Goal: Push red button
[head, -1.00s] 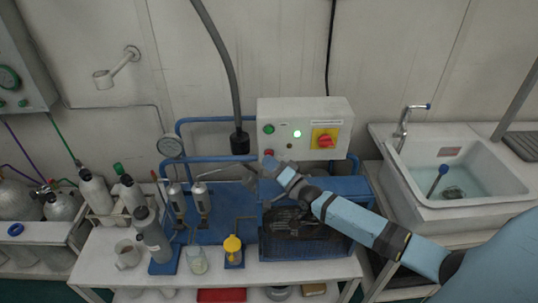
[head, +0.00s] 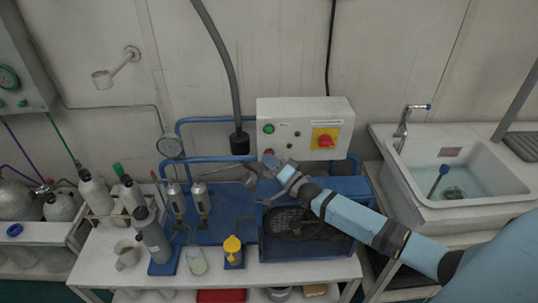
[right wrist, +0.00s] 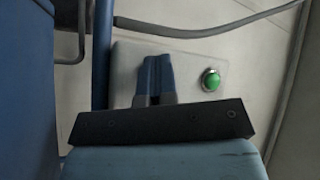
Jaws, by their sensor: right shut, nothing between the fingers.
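The white control box (head: 305,112) on the wall carries a green button (head: 268,128) with the red button (head: 268,152) below it, just above my right gripper. My right gripper (head: 271,163) is shut and empty, its fingertips at the lower left of the box. In the right wrist view, the shut fingers (right wrist: 155,78) stand in front of the box face, with the green button (right wrist: 211,80) beside them. The red button is hidden there, and contact cannot be told. My left gripper is not in view.
A red rotary switch on a yellow plate (head: 325,138) is on the box's right. The blue compressor (head: 345,190) stands under my right arm. A sink (head: 455,175) is at right.

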